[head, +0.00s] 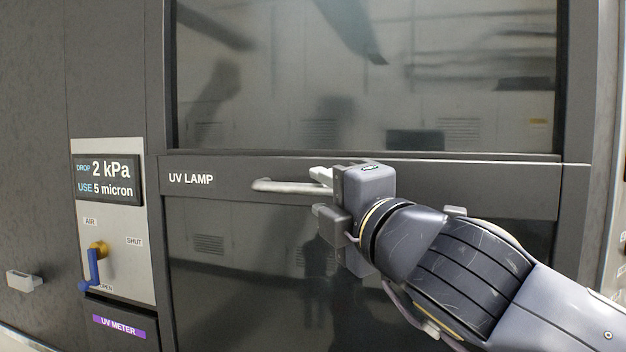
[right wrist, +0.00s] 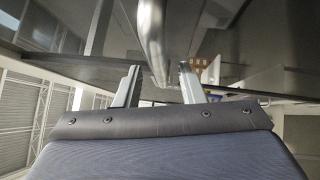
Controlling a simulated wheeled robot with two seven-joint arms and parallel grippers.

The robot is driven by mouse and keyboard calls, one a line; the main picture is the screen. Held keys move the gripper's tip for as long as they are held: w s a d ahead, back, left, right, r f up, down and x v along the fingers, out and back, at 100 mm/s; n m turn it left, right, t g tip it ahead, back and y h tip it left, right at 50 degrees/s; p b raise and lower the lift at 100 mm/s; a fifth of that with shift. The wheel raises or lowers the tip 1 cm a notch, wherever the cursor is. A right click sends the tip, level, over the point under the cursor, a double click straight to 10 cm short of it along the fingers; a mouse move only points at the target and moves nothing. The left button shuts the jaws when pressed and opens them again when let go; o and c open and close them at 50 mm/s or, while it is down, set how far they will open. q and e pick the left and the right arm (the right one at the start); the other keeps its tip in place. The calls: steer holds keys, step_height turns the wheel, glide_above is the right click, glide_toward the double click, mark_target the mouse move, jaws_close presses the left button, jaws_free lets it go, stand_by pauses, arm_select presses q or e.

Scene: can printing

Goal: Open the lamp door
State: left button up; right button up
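The lamp door (head: 230,182) is a dark panel marked "UV LAMP", and it looks shut in the head view. Its pale horizontal bar handle (head: 285,186) sticks out from the panel. My right gripper (head: 321,190) is at the handle, and its body hides the bar's right part. In the right wrist view the bar (right wrist: 152,40) runs between the two fingers of my right gripper (right wrist: 160,84). The fingers stand apart with a gap on each side of the bar. I cannot tell how far the bar reaches between them. My left gripper is not in view.
A dark reflective window (head: 360,75) sits above the panel, with another glossy pane (head: 220,290) below. At left is a control plate with a display (head: 108,180) and a blue lever (head: 94,268). A small pale handle (head: 25,281) is at the far left.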

steer(key=shift+p+x, duration=0.3)
steer(key=shift+x, duration=1.05)
jaws_close()
